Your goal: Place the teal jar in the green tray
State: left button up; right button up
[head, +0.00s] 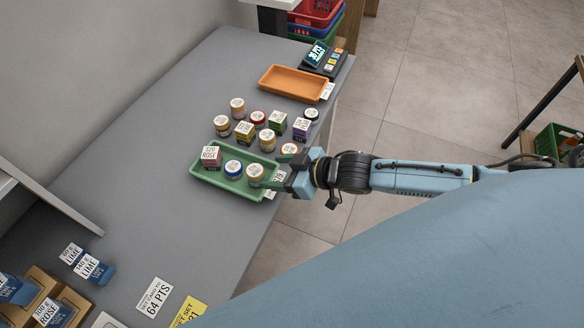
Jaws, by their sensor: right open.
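The green tray (208,178) lies on the grey counter near its right edge. In it stand a maroon box marked rose (211,157), a blue jar with a white lid (233,168) and a cream-lidded jar (255,172). The cream-lidded jar is upright at the tray's right end; its body looks teal-green, but it is small and I cannot be sure of its colour. My right gripper (270,172) is open, low at the tray's right end, with its fingers close beside this jar. Whether they touch it I cannot tell. My left gripper is out of view.
Several jars and boxes (245,131) stand close behind the tray, one jar (289,149) right by my gripper. An orange tray (293,84) and a card terminal (323,60) are farther back. Boxes and price cards (154,297) lie at the front; the counter's left-middle is clear.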

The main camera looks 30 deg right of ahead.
jog(key=shift+v, duration=2.3)
jog(key=w+d+f+m+h, duration=0.25)
jog(key=d+f, duration=0.35)
jog(key=f, duration=0.6)
jog(key=s+d+f+m+g+h, duration=0.1)
jog(key=s+d+f+h, duration=0.1)
jog(key=s+f, duration=0.4)
jog(key=s+d+f+m+g+h, duration=0.1)
jog(key=s+d+f+h, duration=0.15)
jog(key=f, duration=0.55)
jog(key=s+a+f+g, duration=0.1)
jog(key=s+f, duration=0.3)
jog(key=s, duration=0.5)
jog(key=s+a+f+g, duration=0.2)
jog(key=s+f, duration=0.3)
jog(key=s, duration=0.5)
jog(key=s+a+f+g, duration=0.2)
jog(key=s+f, duration=0.3)
jog(key=s, duration=0.5)
jog(key=shift+a+m+g+h, duration=0.3)
jog(key=shift+m+g, duration=0.15)
jog(key=shift+g, duration=0.25)
